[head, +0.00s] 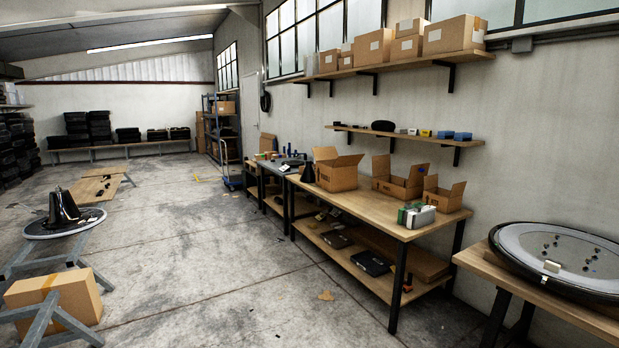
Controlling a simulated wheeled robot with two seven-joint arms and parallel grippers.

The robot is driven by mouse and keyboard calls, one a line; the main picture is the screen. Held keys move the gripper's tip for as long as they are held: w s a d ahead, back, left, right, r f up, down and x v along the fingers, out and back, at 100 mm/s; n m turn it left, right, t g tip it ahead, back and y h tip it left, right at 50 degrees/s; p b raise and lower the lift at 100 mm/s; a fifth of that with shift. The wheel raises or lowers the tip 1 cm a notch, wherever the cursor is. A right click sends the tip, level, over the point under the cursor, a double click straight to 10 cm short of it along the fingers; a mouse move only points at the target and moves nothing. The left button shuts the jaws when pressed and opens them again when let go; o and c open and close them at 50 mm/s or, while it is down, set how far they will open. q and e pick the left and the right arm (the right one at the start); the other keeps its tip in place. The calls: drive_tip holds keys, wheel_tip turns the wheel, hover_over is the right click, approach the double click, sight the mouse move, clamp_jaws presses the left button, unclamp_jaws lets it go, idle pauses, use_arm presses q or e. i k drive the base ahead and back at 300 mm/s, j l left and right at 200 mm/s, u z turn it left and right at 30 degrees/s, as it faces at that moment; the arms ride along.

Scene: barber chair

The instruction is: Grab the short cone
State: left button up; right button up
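A small black cone-shaped piece (308,173) stands upright on the long wooden workbench, just left of an open cardboard box. A larger black, tapered piece (64,208) stands on a round grey disc (66,224) at the left; it seems to have more than one peak, and I cannot tell if it is one part or two. I cannot tell for certain which of these is the short cone. Neither of my grippers is in view, and nothing is seen touching either piece.
The workbench (398,230) runs along the right wall, with open boxes (337,170) on top. A table with a large round disc (560,262) stands at the right front. Metal trestles (48,310) and a cardboard box (70,292) are at the left front. The middle concrete floor is mostly clear.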

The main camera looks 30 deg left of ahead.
sight(308, 175)
drive_tip(key=i+j+u, duration=0.6)
drive_tip(key=i, duration=0.3)
drive_tip(key=i+j+u, duration=0.15)
drive_tip(key=i+u, duration=0.2)
drive_tip(key=i, duration=0.15)
drive_tip(key=i+u, duration=0.3)
drive_tip(key=i, duration=0.2)
drive_tip(key=i+u, duration=0.4)
drive_tip(key=i, duration=1.6)
